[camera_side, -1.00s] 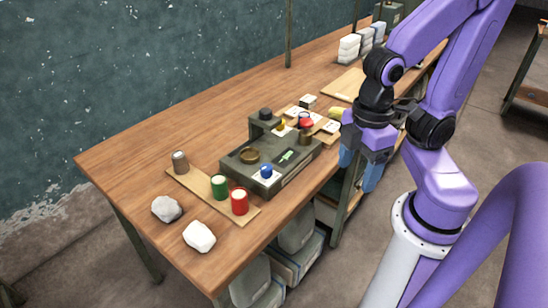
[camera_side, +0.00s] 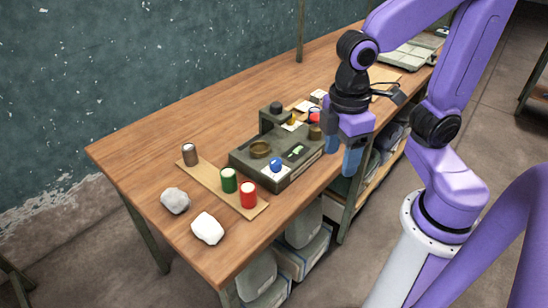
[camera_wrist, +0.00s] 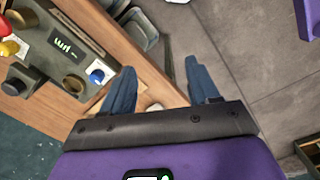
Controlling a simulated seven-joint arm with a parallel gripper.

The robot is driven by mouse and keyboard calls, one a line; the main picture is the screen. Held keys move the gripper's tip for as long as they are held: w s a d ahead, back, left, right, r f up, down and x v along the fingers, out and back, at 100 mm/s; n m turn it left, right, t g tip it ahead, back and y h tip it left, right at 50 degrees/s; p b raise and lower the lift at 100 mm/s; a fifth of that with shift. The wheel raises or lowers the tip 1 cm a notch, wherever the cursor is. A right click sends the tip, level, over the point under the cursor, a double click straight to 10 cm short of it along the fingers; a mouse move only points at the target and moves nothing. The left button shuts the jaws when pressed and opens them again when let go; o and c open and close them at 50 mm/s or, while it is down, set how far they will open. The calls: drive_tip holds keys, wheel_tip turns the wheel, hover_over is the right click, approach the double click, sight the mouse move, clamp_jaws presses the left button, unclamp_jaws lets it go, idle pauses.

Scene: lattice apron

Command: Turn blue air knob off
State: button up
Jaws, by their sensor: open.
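The blue knob (camera_side: 276,164) sits on a pale plate at the front left part of a dark grey-green device (camera_side: 262,182) on the table. In the wrist view the blue knob (camera_wrist: 97,76) is at upper left, just beyond the left fingertip, and apart from it in the picture. My gripper (camera_side: 342,155) is open and empty, with blue fingers pointing down past the device's right end near the table's front edge. In the wrist view my gripper (camera_wrist: 160,75) shows its two fingers wide apart with floor and the table edge between them. The knob's pointer setting is too small to read.
Two rocks lie nearby, one white (camera_side: 208,228). A red knob (camera_side: 314,118) is beside my gripper. Bins sit below the table.

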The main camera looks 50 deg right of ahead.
drive_tip(key=w+a+r+m+g+h, duration=0.1)
drive_tip(key=w+a+r+h, duration=0.15)
drive_tip(key=w, duration=0.95)
drive_tip(key=m+g, duration=0.2)
approach(275, 161)
drive_tip(key=x, duration=0.8)
drive_tip(key=shift+d+f, duration=0.2)
drive_tip(key=shift+f, duration=0.2)
drive_tip(key=c, duration=1)
